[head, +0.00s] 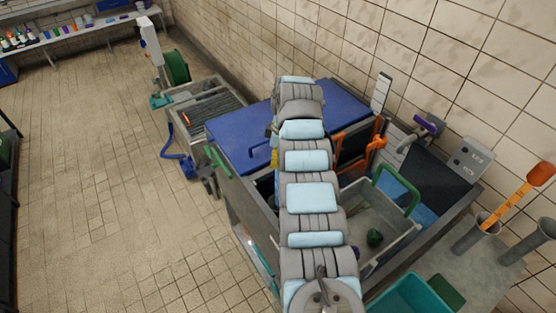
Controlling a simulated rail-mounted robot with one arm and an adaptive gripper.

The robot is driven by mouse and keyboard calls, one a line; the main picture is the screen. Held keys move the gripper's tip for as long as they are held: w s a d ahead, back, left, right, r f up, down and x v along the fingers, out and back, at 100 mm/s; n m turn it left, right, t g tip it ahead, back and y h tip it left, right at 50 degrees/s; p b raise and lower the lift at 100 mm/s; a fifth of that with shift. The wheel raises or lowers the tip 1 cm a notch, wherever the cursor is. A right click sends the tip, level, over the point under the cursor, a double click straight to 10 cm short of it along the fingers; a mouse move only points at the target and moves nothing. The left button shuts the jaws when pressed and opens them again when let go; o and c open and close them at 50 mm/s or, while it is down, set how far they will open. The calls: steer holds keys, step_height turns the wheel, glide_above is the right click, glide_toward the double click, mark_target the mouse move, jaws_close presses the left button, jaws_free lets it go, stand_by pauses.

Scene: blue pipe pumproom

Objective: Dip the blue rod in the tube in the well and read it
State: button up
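My arm runs up the middle of the view, from the bottom to beside the blue lid. My gripper is hidden behind or beyond the arm's far end, so its fingers cannot be made out.
An orange rod (510,207) stands tilted in another grey tube (477,237). A grey crate (408,246) with a green handle, a teal bin (413,295), an orange frame (376,142) and a blue lid (236,133) surround my arm. The tiled floor at left is mostly clear.

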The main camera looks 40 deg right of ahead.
steer(key=shift+r+p, duration=0.5)
steer(key=shift+r, duration=4.1)
steer(key=shift+r, duration=1.2)
step_height(320, 180, up, 8)
steer(key=p, duration=0.4)
steer(key=shift+r, duration=0.25)
